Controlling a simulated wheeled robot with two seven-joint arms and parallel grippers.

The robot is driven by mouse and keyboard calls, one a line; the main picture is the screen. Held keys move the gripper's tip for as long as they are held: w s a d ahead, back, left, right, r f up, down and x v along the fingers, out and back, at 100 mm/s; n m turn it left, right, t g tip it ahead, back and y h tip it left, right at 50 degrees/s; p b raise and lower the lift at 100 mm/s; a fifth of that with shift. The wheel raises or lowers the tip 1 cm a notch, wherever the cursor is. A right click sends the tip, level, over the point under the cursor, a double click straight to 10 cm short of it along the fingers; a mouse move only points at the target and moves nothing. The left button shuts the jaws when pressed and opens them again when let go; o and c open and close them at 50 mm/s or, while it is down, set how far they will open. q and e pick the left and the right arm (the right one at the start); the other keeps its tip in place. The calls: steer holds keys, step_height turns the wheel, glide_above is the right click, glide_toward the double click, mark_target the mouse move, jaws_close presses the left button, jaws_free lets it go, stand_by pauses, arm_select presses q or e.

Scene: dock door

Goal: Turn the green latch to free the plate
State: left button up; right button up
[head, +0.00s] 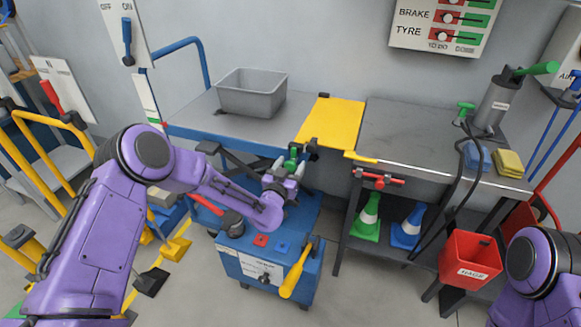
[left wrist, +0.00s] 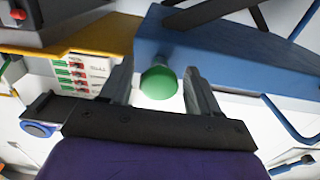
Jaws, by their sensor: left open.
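The green latch (head: 291,159) is small and sits at the near edge of the left table, by the near left corner of the yellow plate (head: 335,123). The plate lies flat across the gap between the left table and the right bench. My left gripper (head: 287,166) is at the latch and partly hides it. In the left wrist view the latch's round green end (left wrist: 158,83) shows between the two open fingers (left wrist: 160,75), with a gap to the right finger. Whether the left finger touches it I cannot tell. My right gripper is out of view.
A grey bin (head: 252,95) stands on the left table (head: 190,113). Right bench (head: 400,130) holds a pump (head: 495,103) and sponges. A red bucket (head: 470,257) hangs in front; cones stand on its shelf.

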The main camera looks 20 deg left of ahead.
arm_select(q)
steer(key=c, duration=1)
steer(key=shift+f+n, duration=0.1)
steer(key=shift+n, duration=0.2)
steer(key=n+b, duration=0.2)
steer(key=n, duration=0.1)
steer(key=shift+n, duration=0.3)
steer(key=n+b, duration=0.2)
steer(key=n, duration=0.3)
steer(key=shift+d+f+n, duration=0.1)
steer(key=shift+n, duration=0.2)
steer(key=n+b, duration=0.2)
steer(key=n, duration=0.3)
steer(key=shift+s, duration=0.1)
steer(key=shift+n+b, duration=0.8)
steer(key=shift+n, duration=0.7)
